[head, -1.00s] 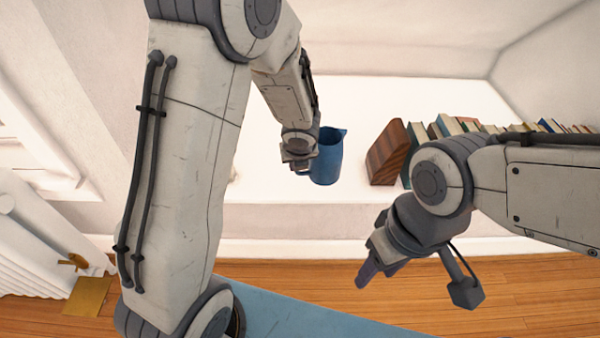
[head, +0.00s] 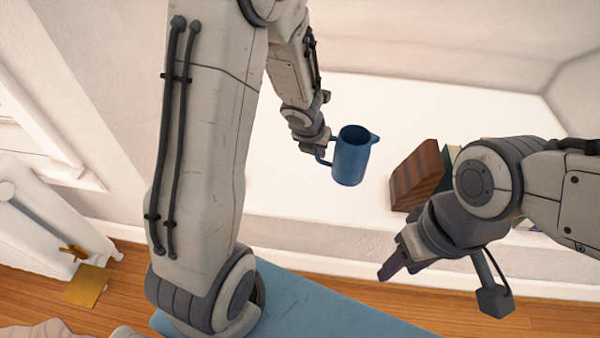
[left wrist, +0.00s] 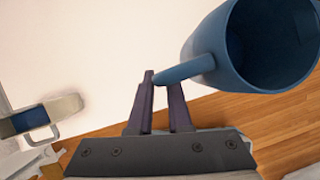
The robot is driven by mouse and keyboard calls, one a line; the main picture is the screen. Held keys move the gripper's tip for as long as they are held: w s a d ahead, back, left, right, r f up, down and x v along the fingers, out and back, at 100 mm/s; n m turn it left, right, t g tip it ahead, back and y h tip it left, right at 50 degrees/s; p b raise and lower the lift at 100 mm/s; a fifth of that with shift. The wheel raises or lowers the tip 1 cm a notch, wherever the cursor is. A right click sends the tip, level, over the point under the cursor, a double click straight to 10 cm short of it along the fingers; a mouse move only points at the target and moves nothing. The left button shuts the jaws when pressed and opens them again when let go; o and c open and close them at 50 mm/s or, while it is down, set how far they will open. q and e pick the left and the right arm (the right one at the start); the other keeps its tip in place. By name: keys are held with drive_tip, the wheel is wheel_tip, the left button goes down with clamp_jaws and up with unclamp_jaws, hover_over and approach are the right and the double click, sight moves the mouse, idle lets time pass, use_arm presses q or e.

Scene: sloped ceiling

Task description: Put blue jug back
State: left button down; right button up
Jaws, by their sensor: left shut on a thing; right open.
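The blue jug (head: 350,160) is upright with its spout to the right in the head view. My left gripper (head: 322,150) is at its left side, shut on the handle. In the left wrist view the jug (left wrist: 228,70) fills the upper right, its open top showing a dark inside. The fingers of my left gripper (left wrist: 160,92) pinch its handle there. The jug appears over the white ledge; I cannot tell whether its base touches it. My right gripper (head: 393,268) is open and empty, in front of the ledge; its fingertips are hard to separate.
The white ledge (head: 290,190) is largely bare around the jug. A brown wooden block (head: 416,176) stands on it to the right, with books partly hidden behind my right arm. A blue and beige object (left wrist: 42,116) with a handle shows at left in the wrist view.

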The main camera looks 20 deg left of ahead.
use_arm(q)
drive_tip(key=a+f+b, duration=0.2)
drive_tip(key=a+f, duration=0.1)
drive_tip(key=a+f+b, duration=0.6)
drive_tip(key=f, duration=0.1)
drive_tip(key=shift+s, duration=0.35)
drive_tip(key=shift+r, duration=0.1)
drive_tip(key=c, duration=1.2)
unclamp_jaws()
drive_tip(key=o, duration=0.4)
drive_tip(key=shift+c, duration=0.2)
